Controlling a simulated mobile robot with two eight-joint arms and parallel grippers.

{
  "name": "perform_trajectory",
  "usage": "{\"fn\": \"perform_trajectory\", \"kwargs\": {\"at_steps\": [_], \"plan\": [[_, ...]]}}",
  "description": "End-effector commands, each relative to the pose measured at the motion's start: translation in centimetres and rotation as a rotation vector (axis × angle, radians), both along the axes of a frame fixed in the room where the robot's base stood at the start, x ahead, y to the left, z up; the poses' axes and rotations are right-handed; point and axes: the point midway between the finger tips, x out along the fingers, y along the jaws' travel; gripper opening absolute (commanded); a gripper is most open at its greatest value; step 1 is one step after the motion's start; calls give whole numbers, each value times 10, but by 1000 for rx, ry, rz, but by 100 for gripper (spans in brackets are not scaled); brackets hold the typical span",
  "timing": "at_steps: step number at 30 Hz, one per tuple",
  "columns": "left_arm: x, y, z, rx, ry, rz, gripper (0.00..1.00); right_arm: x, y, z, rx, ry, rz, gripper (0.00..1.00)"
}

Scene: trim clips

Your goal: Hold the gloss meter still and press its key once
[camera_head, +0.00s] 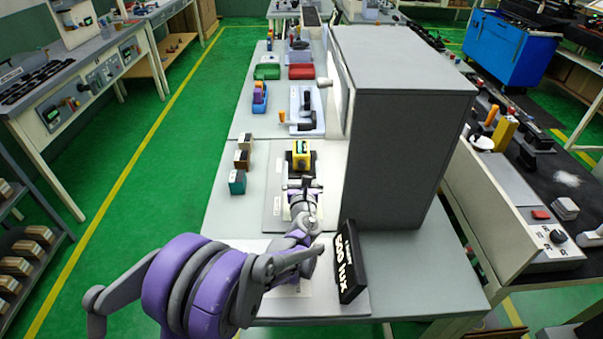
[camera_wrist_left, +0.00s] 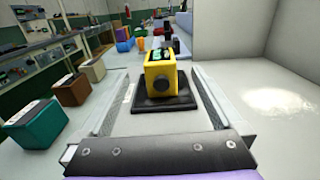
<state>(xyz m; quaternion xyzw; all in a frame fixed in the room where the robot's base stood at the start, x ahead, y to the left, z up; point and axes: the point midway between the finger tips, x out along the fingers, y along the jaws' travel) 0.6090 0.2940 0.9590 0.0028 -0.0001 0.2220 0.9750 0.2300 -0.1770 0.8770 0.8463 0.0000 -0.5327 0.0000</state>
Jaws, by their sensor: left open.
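The yellow gloss meter (camera_head: 301,154) sits upright on a black base on the bench, just beyond my left gripper. In the left wrist view the gloss meter (camera_wrist_left: 154,72) shows a green display on top and a dark round part on its near face; I cannot tell whether that is the key. My left gripper (camera_head: 302,185) is open and empty, in line with the meter on its near side. Its two fingers reach forward to left and right, apart from the meter as far as I can see. My right gripper is not in view.
A tall grey cabinet (camera_head: 410,130) stands close on the right. A black lux display (camera_head: 348,262) stands at the near right. Several small blocks (camera_head: 237,182) line the left. A crank fixture (camera_head: 306,110) and red and green boxes lie farther back. The bench's left strip is mostly clear.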

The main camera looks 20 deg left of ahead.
Motion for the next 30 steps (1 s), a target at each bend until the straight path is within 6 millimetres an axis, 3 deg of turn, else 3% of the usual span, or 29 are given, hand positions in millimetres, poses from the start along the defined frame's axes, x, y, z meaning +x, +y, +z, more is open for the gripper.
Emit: {"fn": "perform_trajectory", "kwargs": {"at_steps": [15,21,29,30], "plan": [[76,38,2,-5,-2,3,100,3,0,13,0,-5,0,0],[87,43,2,-5,-3,2,100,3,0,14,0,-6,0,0],[88,43,1,-5,-3,2,100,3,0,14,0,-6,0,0],[88,43,1,-5,-3,2,96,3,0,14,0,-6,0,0]]}}
